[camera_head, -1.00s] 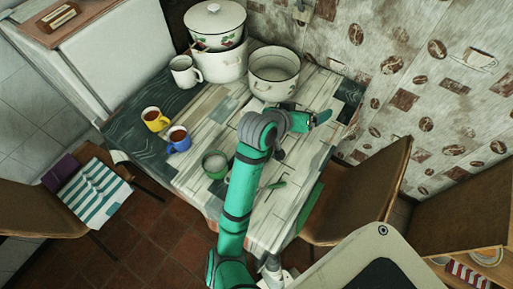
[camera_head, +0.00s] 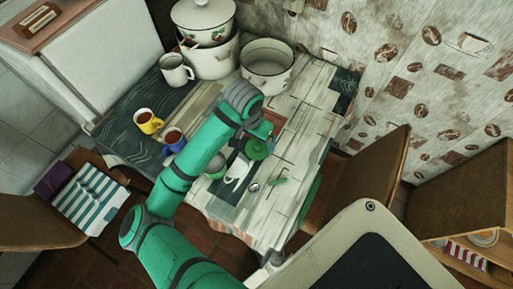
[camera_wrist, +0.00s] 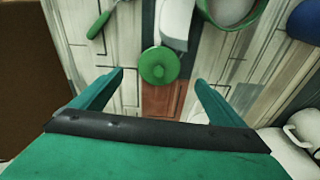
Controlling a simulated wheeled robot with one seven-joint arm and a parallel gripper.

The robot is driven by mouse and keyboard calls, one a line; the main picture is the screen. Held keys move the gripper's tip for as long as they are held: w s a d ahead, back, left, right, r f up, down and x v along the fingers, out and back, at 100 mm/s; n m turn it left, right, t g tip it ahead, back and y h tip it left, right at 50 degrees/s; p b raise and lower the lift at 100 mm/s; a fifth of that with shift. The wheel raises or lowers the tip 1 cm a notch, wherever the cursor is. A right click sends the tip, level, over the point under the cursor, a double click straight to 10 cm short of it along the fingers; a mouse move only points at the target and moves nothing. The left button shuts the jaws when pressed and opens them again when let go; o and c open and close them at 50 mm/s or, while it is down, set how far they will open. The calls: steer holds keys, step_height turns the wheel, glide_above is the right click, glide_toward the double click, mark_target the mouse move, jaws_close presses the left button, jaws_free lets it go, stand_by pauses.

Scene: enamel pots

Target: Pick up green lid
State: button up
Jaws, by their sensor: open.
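The green lid (camera_head: 257,149) is small and round with a knob on top. It lies on the table beside a white object (camera_head: 237,172). In the wrist view the lid (camera_wrist: 159,66) sits ahead of my gripper (camera_wrist: 160,78), centred between the two fingertips, at the edge of a brown board (camera_wrist: 163,102). The fingers are wide apart with nothing between them. In the head view my gripper (camera_head: 264,131) is just beyond the lid, partly hidden by my arm. I cannot tell its exact height above the table.
A green-rimmed pot (camera_head: 214,166) stands left of the lid, and a green-handled utensil (camera_head: 278,181) lies to the right. Blue (camera_head: 174,140) and yellow (camera_head: 149,121) mugs stand farther left. White enamel pots (camera_head: 267,66) fill the back. The table's right side is mostly clear.

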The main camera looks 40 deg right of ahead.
mark_target(257, 146)
steer(key=shift+w+d+f, duration=0.1)
steer(key=shift+w+f, duration=0.05)
steer(key=shift+f, duration=0.4)
steer(key=shift+w+d+f, duration=0.1)
steer(key=shift+f, duration=0.45)
steer(key=f, duration=0.2)
steer(key=d+f, duration=0.1)
steer(key=f, duration=0.1)
steer(key=shift+s, duration=0.15)
steer(key=shift+f, duration=0.45)
steer(key=c, duration=1.1)
